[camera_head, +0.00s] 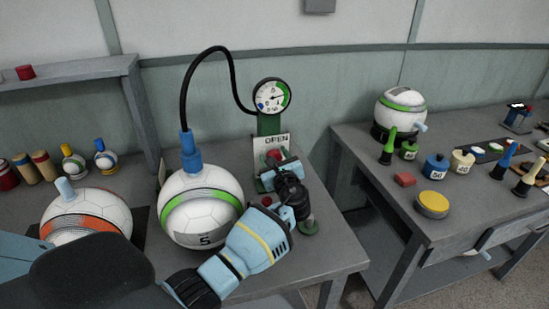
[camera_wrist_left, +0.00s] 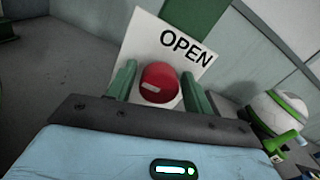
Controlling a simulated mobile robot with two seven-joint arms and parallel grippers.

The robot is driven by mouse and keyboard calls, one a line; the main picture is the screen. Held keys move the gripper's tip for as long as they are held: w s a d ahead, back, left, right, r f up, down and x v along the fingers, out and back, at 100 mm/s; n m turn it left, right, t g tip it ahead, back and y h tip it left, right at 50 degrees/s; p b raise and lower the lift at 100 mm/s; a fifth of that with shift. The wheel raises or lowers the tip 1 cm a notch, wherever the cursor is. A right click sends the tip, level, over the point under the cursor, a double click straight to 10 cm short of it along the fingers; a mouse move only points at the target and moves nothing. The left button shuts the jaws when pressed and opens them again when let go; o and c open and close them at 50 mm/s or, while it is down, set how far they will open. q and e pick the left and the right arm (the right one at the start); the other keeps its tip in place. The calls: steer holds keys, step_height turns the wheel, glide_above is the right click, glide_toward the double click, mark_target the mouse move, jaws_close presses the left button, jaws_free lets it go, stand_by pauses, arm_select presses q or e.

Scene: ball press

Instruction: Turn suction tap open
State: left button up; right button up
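The suction tap is a red round knob (camera_wrist_left: 158,82) with a short white mark, in front of a white OPEN sign (camera_wrist_left: 175,45). In the head view the red knob (camera_head: 273,156) is partly covered by my left gripper (camera_head: 279,170). In the left wrist view the gripper's two green fingers (camera_wrist_left: 158,88) stand on either side of the knob. They look open, with narrow gaps; contact cannot be told for sure. The white mark lies nearly level. My right gripper is not in view.
A gauge (camera_head: 272,96) stands above the sign on a green post. A black hose (camera_head: 183,95) runs from it to a white and green ball (camera_head: 201,207) beside my left arm. An orange and white ball (camera_head: 90,215) is further left. A second table (camera_head: 460,215) stands at right.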

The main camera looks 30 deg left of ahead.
arm_select(q)
steer(key=c, duration=0.7)
steer(key=shift+r+m+p, duration=0.25)
steer(key=shift+m+p, duration=0.2)
steer(key=shift+m, duration=0.05)
steer(key=m+p, duration=0.1)
steer(key=m, duration=0.1)
steer(key=m+p, duration=0.2)
steer(key=shift+w+d+r, duration=0.1)
steer(key=shift+r, duration=0.1)
steer(key=shift+f+m+p, duration=0.1)
steer(key=shift+m+p, duration=0.25)
steer(key=shift+m, duration=0.55)
steer(key=m, duration=0.4)
steer(key=shift+f+m, duration=0.3)
steer(key=shift+f, duration=0.05)
steer(key=m, duration=0.6)
steer(key=shift+w+d+f+m, duration=0.1)
steer(key=shift+f+m, duration=0.1)
steer(key=shift+m, duration=0.1)
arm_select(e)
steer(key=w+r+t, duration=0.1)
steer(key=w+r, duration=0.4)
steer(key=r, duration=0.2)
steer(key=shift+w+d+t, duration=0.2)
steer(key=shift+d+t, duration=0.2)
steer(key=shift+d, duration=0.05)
arm_select(q)
steer(key=o, duration=0.9)
